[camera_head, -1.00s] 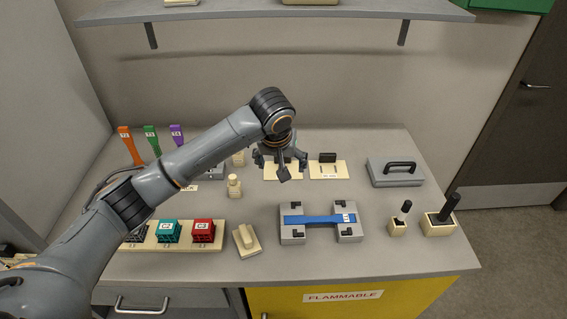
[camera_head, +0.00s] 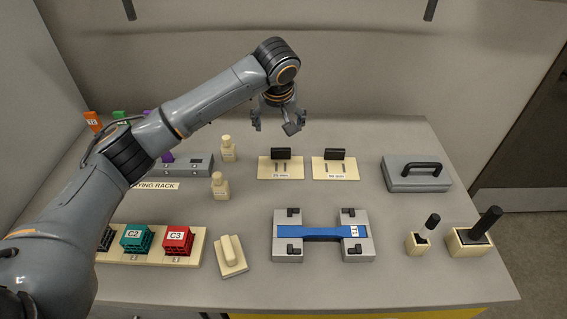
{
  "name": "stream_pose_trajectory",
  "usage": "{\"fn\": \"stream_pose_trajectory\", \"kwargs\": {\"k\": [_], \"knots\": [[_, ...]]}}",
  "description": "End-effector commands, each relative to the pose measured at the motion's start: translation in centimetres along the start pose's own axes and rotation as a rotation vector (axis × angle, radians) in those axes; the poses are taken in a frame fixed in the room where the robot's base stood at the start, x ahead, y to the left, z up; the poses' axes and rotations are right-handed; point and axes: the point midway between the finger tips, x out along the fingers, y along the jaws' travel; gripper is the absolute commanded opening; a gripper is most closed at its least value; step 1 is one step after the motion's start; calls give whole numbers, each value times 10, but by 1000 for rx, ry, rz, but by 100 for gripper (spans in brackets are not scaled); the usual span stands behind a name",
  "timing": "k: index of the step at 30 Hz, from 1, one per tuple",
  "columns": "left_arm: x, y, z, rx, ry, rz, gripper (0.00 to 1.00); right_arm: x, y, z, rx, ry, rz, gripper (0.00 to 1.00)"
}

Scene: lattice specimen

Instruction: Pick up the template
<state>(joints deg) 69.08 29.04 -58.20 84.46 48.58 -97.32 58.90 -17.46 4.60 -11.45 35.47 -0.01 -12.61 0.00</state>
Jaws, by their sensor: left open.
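Two small black blocks stand on cream plates at the back middle, the left block (camera_head: 281,154) on the left plate (camera_head: 265,174) and the right block (camera_head: 335,154) on the right plate (camera_head: 321,173). Their labels are too small to read surely, and I cannot tell which thing is the template. My left gripper (camera_head: 279,122) is open and empty, fingers pointing down, just behind and above the left block in the picture. A blue strip (camera_head: 321,232) with widened ends lies across a grey two-part fixture (camera_head: 288,252) at the front middle. My right gripper is out of view.
A grey case-like block with a black handle (camera_head: 417,174) lies at the right. Brushes stand in cream holders (camera_head: 467,247) at the front right. Cream bottles (camera_head: 220,186), a rack with colored crates (camera_head: 178,240) and a cream handled block (camera_head: 231,256) are at left.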

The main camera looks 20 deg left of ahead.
Motion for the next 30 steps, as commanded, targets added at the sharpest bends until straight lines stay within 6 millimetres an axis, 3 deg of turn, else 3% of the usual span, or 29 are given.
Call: {"fn": "stream_pose_trajectory", "kwargs": {"k": [1,5,15,23,30], "knots": [[7,0,3,-1,0,0,83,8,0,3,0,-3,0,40],[16,0,3,-1,-1,-1,83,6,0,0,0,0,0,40],[77,0,3,0,-2,-1,83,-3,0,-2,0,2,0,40],[97,1,3,0,0,-1,83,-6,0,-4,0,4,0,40],[130,3,4,-1,-2,-1,83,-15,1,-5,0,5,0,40]]}}
